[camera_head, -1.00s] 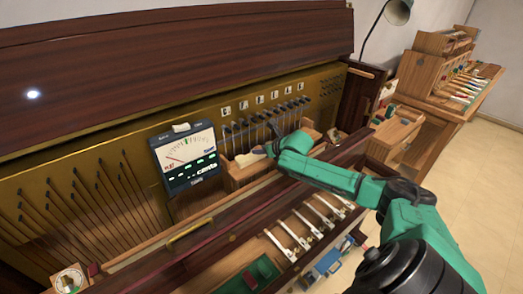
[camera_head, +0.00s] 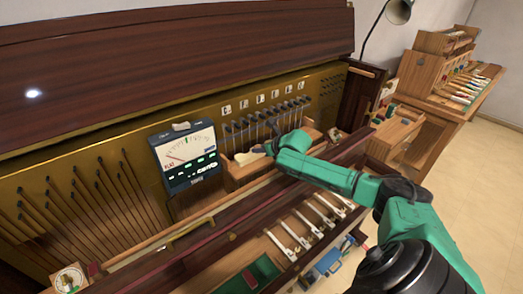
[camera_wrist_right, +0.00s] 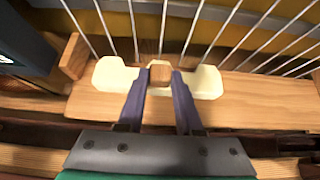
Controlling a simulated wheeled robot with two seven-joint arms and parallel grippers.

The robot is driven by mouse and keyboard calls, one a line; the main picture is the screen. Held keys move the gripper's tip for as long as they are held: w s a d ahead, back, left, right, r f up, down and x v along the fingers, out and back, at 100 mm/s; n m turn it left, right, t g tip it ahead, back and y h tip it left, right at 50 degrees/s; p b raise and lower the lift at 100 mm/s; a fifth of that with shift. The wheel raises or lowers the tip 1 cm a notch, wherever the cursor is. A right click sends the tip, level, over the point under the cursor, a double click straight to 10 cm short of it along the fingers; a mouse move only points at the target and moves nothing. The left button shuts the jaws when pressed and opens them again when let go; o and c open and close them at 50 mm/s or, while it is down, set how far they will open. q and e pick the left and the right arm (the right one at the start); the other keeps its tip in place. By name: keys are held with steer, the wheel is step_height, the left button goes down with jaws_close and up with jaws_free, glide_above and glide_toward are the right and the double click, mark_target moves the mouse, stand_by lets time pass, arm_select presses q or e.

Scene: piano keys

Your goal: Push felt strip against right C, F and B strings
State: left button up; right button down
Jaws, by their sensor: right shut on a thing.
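The felt strip (camera_wrist_right: 107,74) is cream, with a small wooden block at its middle. My right gripper (camera_wrist_right: 160,78) is shut on that block, and the strip sticks out on both sides of the fingers. In the head view the felt strip (camera_head: 247,157) shows left of my right gripper (camera_head: 268,149), low in front of the strings (camera_head: 262,126). In the right wrist view the strings (camera_wrist_right: 191,30) run down to just behind the strip; I cannot tell whether it touches them. My left gripper is not in view.
A tuning meter (camera_head: 185,155) stands left of the strip. A wooden ledge (camera_wrist_right: 265,103) lies below the strip. Labels (camera_head: 260,98) sit above the strings.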

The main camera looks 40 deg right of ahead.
steer(key=shift+w, duration=0.35)
steer(key=c, duration=0.5)
jaws_free()
steer(key=shift+s+d+r+p, duration=0.1)
steer(key=shift+s+r+p, duration=0.05)
steer(key=shift+s+p, duration=0.2)
steer(key=s+r+p, duration=0.1)
steer(key=s+p, duration=0.5)
steer(key=s, duration=0.1)
steer(key=shift+s+a+r, duration=0.2)
steer(key=shift+r, duration=0.15)
steer(key=shift+w, duration=0.1)
